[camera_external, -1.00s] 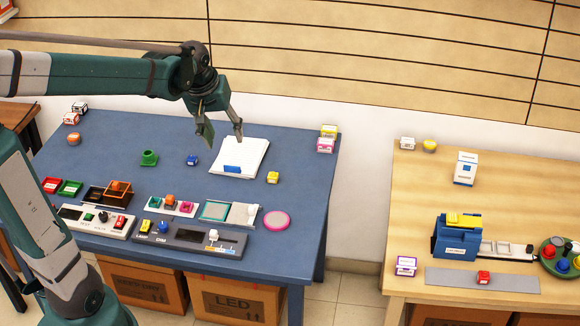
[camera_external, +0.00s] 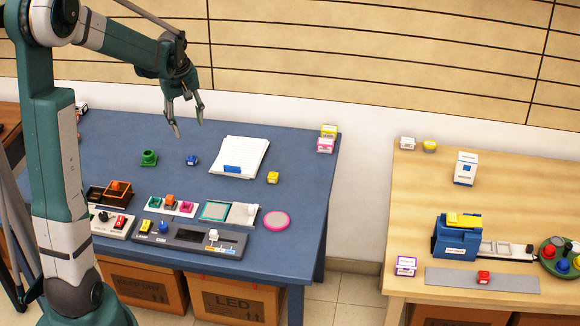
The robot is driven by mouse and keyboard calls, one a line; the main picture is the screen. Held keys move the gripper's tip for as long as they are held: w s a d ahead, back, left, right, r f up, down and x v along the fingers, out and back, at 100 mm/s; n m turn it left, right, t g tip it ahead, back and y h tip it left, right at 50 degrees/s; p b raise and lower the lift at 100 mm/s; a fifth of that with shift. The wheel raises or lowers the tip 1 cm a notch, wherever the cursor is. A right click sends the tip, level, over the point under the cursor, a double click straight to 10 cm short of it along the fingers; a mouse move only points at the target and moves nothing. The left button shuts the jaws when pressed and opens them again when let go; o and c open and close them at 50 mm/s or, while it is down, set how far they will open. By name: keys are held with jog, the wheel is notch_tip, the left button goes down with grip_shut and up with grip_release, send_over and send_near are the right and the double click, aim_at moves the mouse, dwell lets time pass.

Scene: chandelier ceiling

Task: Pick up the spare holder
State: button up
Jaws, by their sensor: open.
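A green holder-like piece (camera_external: 149,158) with a raised cup on a wider base stands alone on the blue table (camera_external: 290,180), left of centre. It looks like the spare holder, but no label shows. My gripper (camera_external: 189,128) is open and empty. It hangs in the air with its fingers pointing down, up and to the right of the green piece in the picture, apart from it. Its exact height over the table is hard to tell.
A small blue block (camera_external: 192,160) lies right of the green piece. A paper pad (camera_external: 240,157) and a yellow block (camera_external: 273,177) lie farther right. Consoles and trays (camera_external: 205,237) line the front edge. A wooden table (camera_external: 420,190) stands at right.

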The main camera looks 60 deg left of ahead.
jog(key=s+a+f+n+g, duration=0.1)
jog(key=s+a+f, duration=0.15)
jog(key=a, duration=0.25)
jog(key=s+a+f+n, duration=0.2)
jog(key=a+f, duration=0.2)
jog(key=a, duration=0.2)
jog(key=n+h, duration=0.1)
jog(key=n, duration=0.1)
send_near(148, 153)
jog(key=shift+d+f, duration=0.6)
jog(key=shift+f, duration=0.05)
jog(key=shift+f, duration=1.3)
jog(key=shift+f+b, duration=0.35)
jog(key=shift+f, duration=2.25)
